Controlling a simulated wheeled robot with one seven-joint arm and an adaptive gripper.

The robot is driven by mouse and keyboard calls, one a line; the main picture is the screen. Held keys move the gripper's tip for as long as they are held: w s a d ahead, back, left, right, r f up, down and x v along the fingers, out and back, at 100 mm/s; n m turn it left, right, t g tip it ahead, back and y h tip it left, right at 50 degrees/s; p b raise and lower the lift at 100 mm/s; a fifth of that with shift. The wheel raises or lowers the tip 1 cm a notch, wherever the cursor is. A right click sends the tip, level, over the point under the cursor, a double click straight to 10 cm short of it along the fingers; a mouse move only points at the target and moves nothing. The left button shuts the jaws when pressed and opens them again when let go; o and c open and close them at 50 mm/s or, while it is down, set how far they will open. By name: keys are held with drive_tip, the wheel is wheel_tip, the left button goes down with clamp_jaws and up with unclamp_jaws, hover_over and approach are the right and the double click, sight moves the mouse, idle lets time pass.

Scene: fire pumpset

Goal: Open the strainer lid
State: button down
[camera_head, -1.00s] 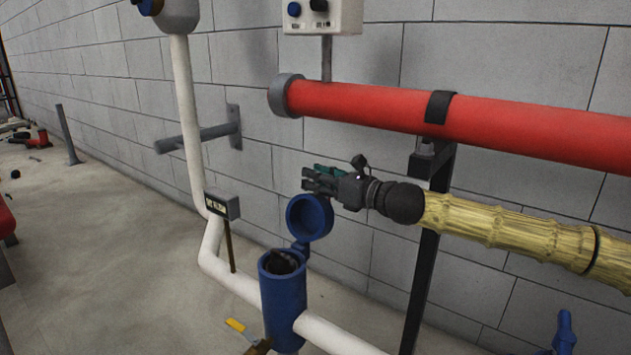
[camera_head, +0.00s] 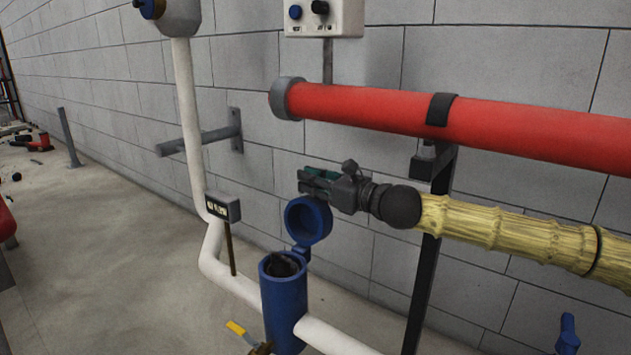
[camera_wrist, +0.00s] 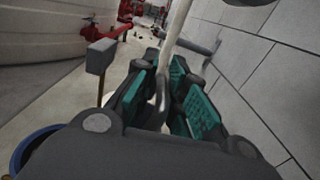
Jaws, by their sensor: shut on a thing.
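The blue strainer (camera_head: 285,308) stands upright on the white pipe, its round mouth uncovered and dark inside. Its blue lid (camera_head: 290,222) is swung up on the hinge and stands roughly upright above the right side of the body. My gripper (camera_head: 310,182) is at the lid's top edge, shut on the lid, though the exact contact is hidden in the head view. In the wrist view, my gripper's green-padded fingers (camera_wrist: 178,98) flank a thin grey metal piece; I cannot tell whether it belongs to the lid. A blue rim shows at lower left there.
A red pipe (camera_head: 500,125) runs above my arm, carried by a black post (camera_head: 425,265). The block wall is close behind. A white pipe with a small gauge box (camera_head: 222,207) rises at left. A yellow-handled valve (camera_head: 236,328) is beside the strainer's foot.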

drive_tip(key=shift+s+a+r+n, duration=0.2)
drive_tip(key=shift+s+n, duration=0.1)
drive_tip(key=c, duration=1.5)
unclamp_jaws()
drive_tip(key=shift+r, duration=0.1)
drive_tip(key=shift+v, duration=3.8)
drive_tip(key=shift+a, duration=0.1)
